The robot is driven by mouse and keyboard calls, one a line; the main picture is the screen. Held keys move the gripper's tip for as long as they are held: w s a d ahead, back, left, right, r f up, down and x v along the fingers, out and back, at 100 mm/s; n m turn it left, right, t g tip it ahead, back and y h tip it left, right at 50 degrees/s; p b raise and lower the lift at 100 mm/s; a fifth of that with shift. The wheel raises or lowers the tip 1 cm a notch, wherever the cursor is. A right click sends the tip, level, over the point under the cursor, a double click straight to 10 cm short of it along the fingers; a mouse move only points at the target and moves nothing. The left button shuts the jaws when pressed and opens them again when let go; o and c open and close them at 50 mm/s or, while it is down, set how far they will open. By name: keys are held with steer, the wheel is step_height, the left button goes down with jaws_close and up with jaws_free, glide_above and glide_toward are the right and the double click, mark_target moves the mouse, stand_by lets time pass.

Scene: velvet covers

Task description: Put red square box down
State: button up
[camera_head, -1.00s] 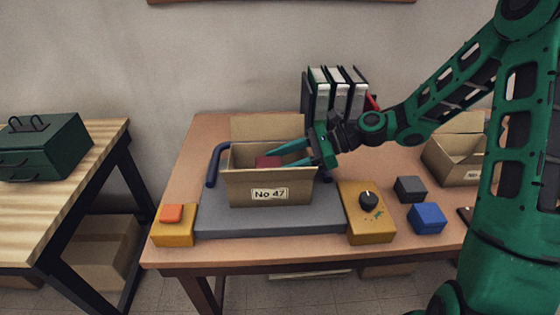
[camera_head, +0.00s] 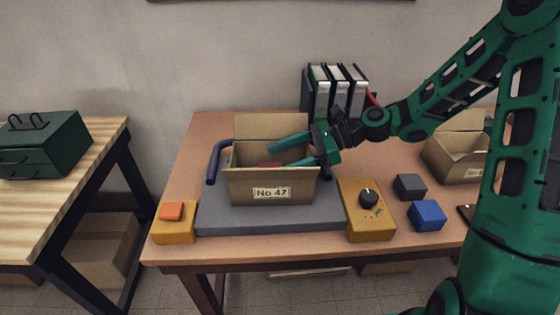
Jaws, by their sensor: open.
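The red box (camera_head: 270,165) lies inside the open cardboard box (camera_head: 272,190) labelled "No 47"; only a small part of its red surface shows past the front wall and my fingers. My gripper (camera_head: 282,152) reaches in from the right over the cardboard box's right wall. Its two green fingers are spread apart, one behind the other, around or just above the red box. Whether a finger touches it cannot be told. The cardboard box stands on a grey platform (camera_head: 215,222) on the table.
A yellow block with an orange button (camera_head: 172,211) is left of the platform, a yellow box with a black knob (camera_head: 368,199) right of it. Dark grey (camera_head: 409,187) and blue (camera_head: 427,215) cubes lie further right. Binders (camera_head: 338,90) stand behind; another open carton (camera_head: 458,160) is at right.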

steer(key=v, duration=1.1)
steer(key=shift+d, duration=0.2)
